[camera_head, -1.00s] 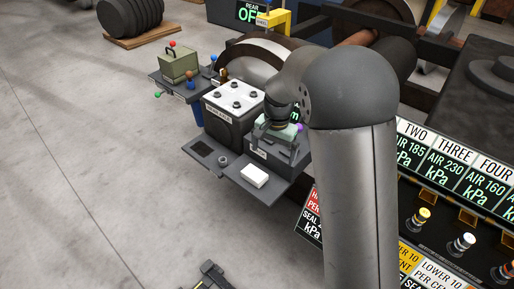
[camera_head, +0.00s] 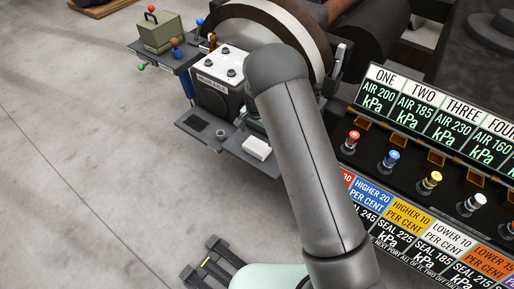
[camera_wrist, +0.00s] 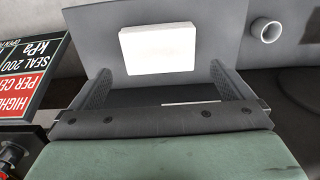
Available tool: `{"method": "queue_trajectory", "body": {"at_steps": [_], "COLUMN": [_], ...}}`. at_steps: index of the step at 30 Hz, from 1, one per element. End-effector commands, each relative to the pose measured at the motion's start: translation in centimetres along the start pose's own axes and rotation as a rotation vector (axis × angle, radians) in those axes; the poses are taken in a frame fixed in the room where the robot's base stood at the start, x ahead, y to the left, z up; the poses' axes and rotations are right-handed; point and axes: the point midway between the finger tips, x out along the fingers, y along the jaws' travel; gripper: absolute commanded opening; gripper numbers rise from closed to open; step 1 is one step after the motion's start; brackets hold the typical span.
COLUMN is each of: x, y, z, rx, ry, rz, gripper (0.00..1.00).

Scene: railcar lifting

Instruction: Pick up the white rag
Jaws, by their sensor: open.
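The white rag (camera_head: 257,148) looks like a folded, flat white block. It lies on the front part of a dark grey shelf (camera_head: 225,143), beside my arm in the head view. In the wrist view the rag (camera_wrist: 158,48) lies on a grey surface beyond the fingers, roughly centred between them in the picture. My gripper (camera_head: 199,256) shows at the bottom of the head view, in front of the shelf and well apart from the rag. Its fingers are spread and empty, and both also show in the wrist view (camera_wrist: 160,75).
A dark box with a white top (camera_head: 222,68) stands on the shelf behind the rag. A small grey ring (camera_wrist: 266,29) is near the rag. An olive box (camera_head: 160,31) sits on a shelf at upper left. A labelled control panel (camera_head: 430,150) fills the right. The floor at left is clear.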

Motion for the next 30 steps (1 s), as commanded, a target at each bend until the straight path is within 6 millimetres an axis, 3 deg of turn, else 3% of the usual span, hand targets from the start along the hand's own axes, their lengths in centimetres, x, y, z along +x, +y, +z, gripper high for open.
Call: {"method": "queue_trajectory", "body": {"at_steps": [7,15,23,26,27,30], "x": [1.4,5.3,5.7,5.7,5.7,5.7], "y": [0.1,0.4,0.3,0.3,0.3,0.3], "z": [0.1,0.3,0.2,0.3,0.3,0.3], "rx": [-0.001,0.001,0.0,0.0,0.0,0.0], "ry": [-0.001,-0.002,0.0,0.0,0.0,0.0], "rz": [0.002,0.002,0.0,0.0,0.0,0.0], "gripper": [1.0,1.0,1.0,0.72,0.68,0.68]}}
